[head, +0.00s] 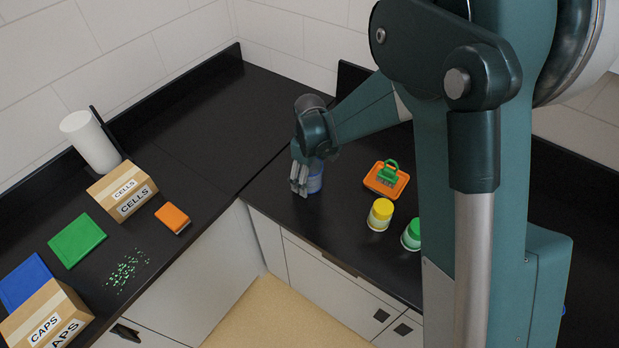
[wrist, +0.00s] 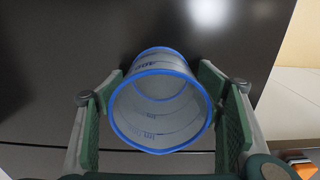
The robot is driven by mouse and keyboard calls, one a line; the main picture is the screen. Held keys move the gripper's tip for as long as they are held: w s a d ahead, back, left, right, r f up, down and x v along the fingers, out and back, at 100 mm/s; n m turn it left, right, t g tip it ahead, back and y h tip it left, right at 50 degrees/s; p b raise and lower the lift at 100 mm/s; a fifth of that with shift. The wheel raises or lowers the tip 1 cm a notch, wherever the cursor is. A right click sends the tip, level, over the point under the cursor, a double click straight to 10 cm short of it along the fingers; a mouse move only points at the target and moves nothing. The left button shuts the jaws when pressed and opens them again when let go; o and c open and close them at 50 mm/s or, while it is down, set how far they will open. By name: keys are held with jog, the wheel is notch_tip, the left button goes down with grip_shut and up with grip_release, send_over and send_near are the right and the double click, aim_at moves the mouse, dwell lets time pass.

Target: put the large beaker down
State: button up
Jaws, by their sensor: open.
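The large beaker (wrist: 160,103) is a clear vessel with a blue rim and blue markings. In the wrist view it is between my gripper's two green-padded fingers, with its open mouth toward the camera. A narrow gap shows between the beaker and the right pad; the left pad is very close to it. In the head view the beaker (head: 315,178) is on the black counter (head: 262,200), partly hidden behind my gripper (head: 299,178). My gripper is open around the beaker.
Right of the beaker are an orange tray (head: 375,188) with a green-handled item (head: 389,172), a yellow-lidded jar (head: 380,214) and a green-lidded jar (head: 411,236). Boxes (head: 122,190) and a white roll (head: 90,141) stand on the left counter. Counter behind the beaker is clear.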

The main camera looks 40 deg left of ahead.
jog(key=shift+r, duration=0.2)
notch_tip(320, 180, up, 12)
dwell(0.7)
dwell(0.5)
jog(key=shift+d, duration=0.1)
dwell(0.3)
